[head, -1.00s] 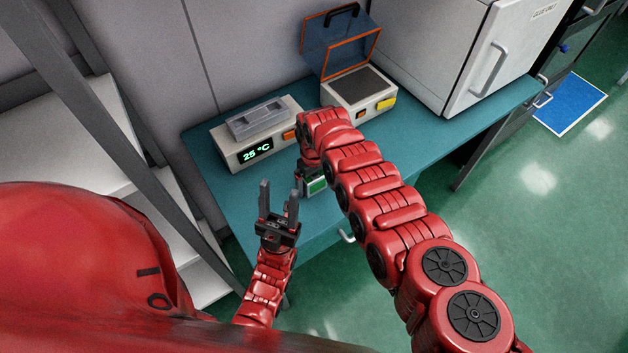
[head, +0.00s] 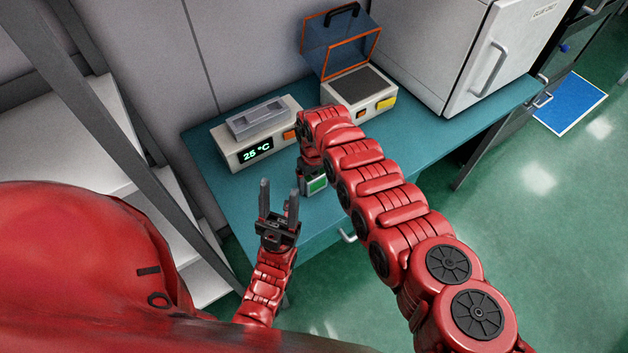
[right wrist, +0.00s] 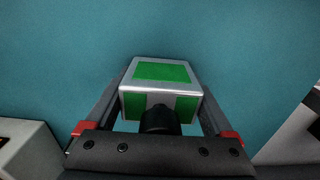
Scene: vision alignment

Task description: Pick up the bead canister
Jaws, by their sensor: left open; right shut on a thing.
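The bead canister (head: 317,184) is a silver block with green panels. It shows at the front part of the teal table (head: 232,194) in the head view and in the middle of the right wrist view (right wrist: 161,71). My right gripper (right wrist: 162,95) is shut on the canister, one finger at each side. In the head view my right arm partly hides the canister. I cannot tell whether it touches the table. My left gripper (head: 279,198) is open and empty, fingers pointing up, left of the canister at the table's front edge.
A white device (head: 227,157) reading 25 °C, with a grey tray on top, stands behind. A device with an open orange-edged lid (head: 340,48) and a white cabinet (head: 455,50) stand at the back right. Shelving (head: 105,180) is on the left. Bare tabletop surrounds the canister.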

